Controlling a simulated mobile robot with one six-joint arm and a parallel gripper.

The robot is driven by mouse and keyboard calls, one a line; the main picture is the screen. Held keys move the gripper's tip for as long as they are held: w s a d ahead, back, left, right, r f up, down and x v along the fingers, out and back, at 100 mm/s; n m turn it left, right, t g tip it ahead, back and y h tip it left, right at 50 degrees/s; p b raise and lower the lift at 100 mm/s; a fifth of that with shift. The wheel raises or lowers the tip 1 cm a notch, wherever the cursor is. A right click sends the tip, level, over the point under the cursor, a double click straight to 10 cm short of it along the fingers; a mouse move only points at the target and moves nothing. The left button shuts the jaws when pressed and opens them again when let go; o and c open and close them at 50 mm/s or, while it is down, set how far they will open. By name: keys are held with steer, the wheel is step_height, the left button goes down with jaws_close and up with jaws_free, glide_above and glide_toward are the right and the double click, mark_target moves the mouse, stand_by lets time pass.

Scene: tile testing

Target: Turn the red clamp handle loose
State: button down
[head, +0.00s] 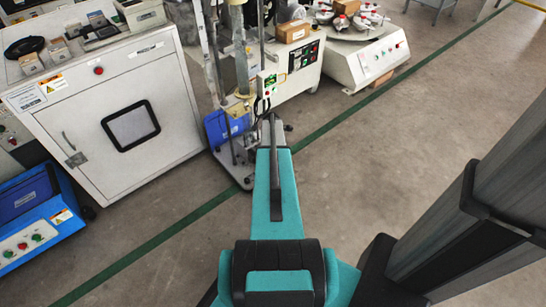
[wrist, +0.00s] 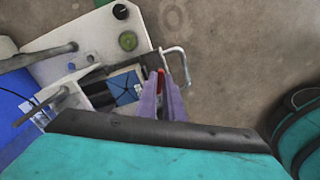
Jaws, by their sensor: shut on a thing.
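The red clamp handle (wrist: 160,81) shows as a small red strip in the wrist view, between the purple fingers of my gripper (wrist: 167,73). The fingers are closed on it and cover most of it. A bent metal rod (wrist: 178,50) stands just right of the fingertips. The handle sits at the edge of a white machine base (wrist: 75,68). In the head view my teal arm reaches toward the test stand (head: 238,130), and the gripper and handle cannot be made out there.
In the wrist view, a green round part (wrist: 128,41) and a black knob (wrist: 120,11) are on the base. In the head view, a white cabinet (head: 125,170) and a blue box (head: 28,198) stand at left. A round-topped machine (head: 365,60) stands behind.

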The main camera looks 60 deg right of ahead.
steer(key=shift+w+d+n+p, duration=0.15)
steer(key=shift+n+p, duration=0.6)
steer(key=shift+n, duration=1.95)
steer(key=c, duration=2.1)
jaws_free()
steer(key=shift+r, duration=0.15)
steer(key=shift+r+p, duration=1.95)
steer(key=shift+r, duration=1.45)
steer(key=shift+a, duration=0.2)
